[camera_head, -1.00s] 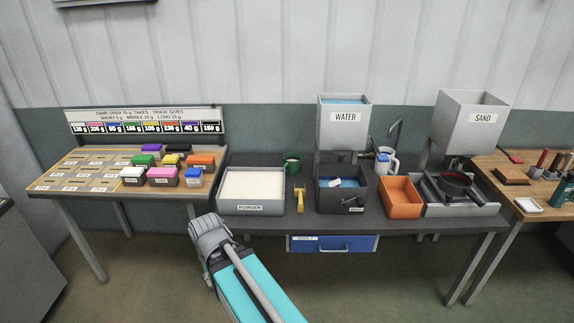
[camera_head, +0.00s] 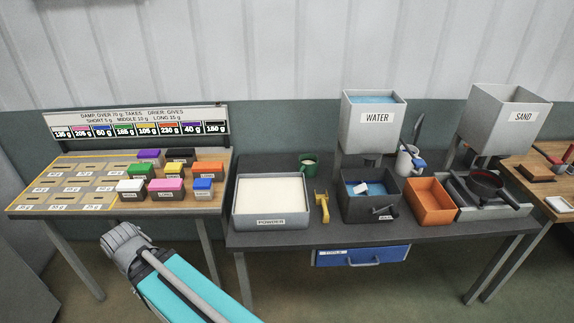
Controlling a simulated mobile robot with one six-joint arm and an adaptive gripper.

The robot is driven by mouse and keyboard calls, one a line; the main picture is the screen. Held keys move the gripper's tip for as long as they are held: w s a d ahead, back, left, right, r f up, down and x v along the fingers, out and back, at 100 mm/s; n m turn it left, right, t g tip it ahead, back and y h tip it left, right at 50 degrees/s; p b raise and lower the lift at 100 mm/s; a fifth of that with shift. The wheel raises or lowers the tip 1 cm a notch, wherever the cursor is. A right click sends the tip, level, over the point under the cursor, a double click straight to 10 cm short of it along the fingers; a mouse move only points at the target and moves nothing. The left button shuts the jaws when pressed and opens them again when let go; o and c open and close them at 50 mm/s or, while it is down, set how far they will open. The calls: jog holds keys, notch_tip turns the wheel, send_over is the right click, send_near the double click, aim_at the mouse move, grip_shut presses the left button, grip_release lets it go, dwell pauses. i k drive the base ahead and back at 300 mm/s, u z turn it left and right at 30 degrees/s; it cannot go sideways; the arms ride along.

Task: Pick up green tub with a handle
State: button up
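The green tub with a handle (camera_head: 308,163) stands upright at the back of the dark middle table (camera_head: 400,236), just behind the powder tray (camera_head: 270,221). It looks like a small green cup, and its handle is hard to make out at this size. Part of my arm shows at the lower left, in front of the tables.
A yellow scoop (camera_head: 322,207) lies right of the powder tray. A dark water bin (camera_head: 370,208), an orange bin (camera_head: 431,203) and a burner with a pan (camera_head: 486,183) stand farther right. Coloured blocks (camera_head: 165,185) fill part of the left table. Blue drawer (camera_head: 361,255) below.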

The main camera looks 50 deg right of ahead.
aim_at(306, 168)
jog(key=z, duration=0.1)
jog(key=i, duration=0.7)
jog(key=z, duration=0.85)
jog(key=i, duration=0.9)
jog(key=z, duration=0.6)
jog(key=k, duration=0.95)
jog(key=z, duration=0.2)
jog(key=i, duration=0.25)
jog(key=u, duration=0.1)
